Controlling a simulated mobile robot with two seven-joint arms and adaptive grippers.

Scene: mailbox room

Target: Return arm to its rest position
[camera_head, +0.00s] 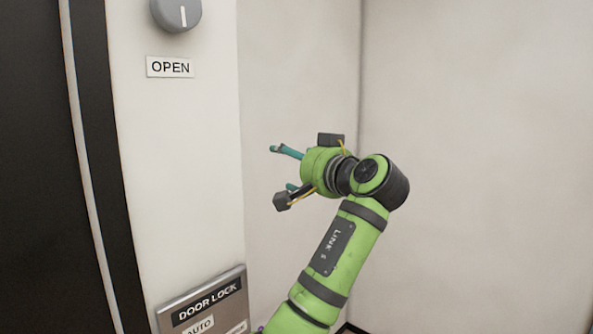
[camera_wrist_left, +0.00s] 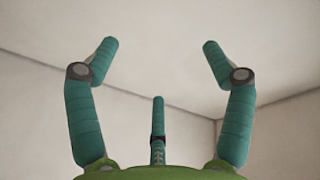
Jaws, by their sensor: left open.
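My left gripper (camera_head: 283,168) is at the end of the green arm in the middle of the head view. Its teal fingers point left toward the white wall panel and are apart from it. In the left wrist view the left gripper (camera_wrist_left: 155,60) has its fingers spread wide, with nothing between them. Behind the fingers, that view shows only bare wall and ceiling. My right gripper is not in either view.
A grey knob (camera_head: 177,14) is on the white panel at top left, above an OPEN label (camera_head: 170,67). A DOOR LOCK plate (camera_head: 205,302) is at the lower left. A dark door (camera_head: 45,170) stands at the far left. Plain walls (camera_head: 480,150) fill the right, with clear space before them.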

